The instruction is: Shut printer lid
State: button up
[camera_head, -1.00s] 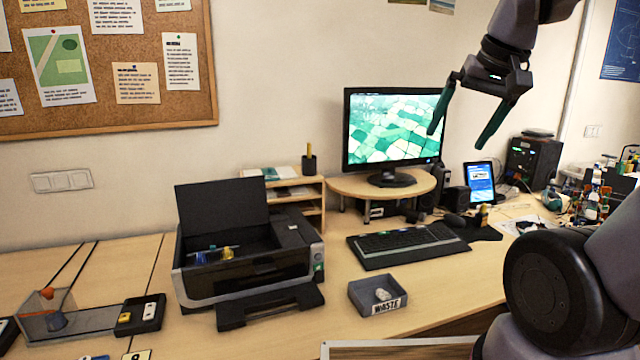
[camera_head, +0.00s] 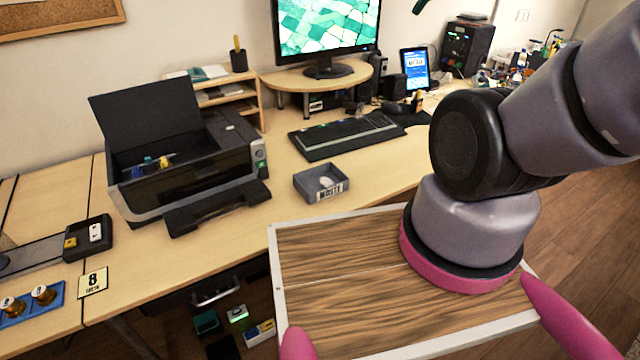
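The printer (camera_head: 185,165) stands on the left part of the desk, black with a grey base. Its lid (camera_head: 147,115) is raised and leans back, leaving the inside open. Small blue and yellow items (camera_head: 150,163) lie in the open printer. The front paper tray (camera_head: 217,206) sticks out. Of my gripper, only a green fingertip (camera_head: 420,6) shows at the top edge, right of the monitor, high and well away from the lid. The rest of my gripper is out of frame, so its opening is hidden.
A grey waste tray (camera_head: 321,183) sits right of the printer, with the keyboard (camera_head: 345,136) behind it. A wooden shelf (camera_head: 222,92) with a pen cup stands behind the printer. A black holder (camera_head: 88,236) lies to its left. The wall above the lid is clear.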

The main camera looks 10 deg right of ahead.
aim_at(129, 118)
jog(key=k+j, duration=0.1)
jog(key=j, duration=1.45)
jog(key=k+u, duration=0.05)
jog(key=k, duration=0.05)
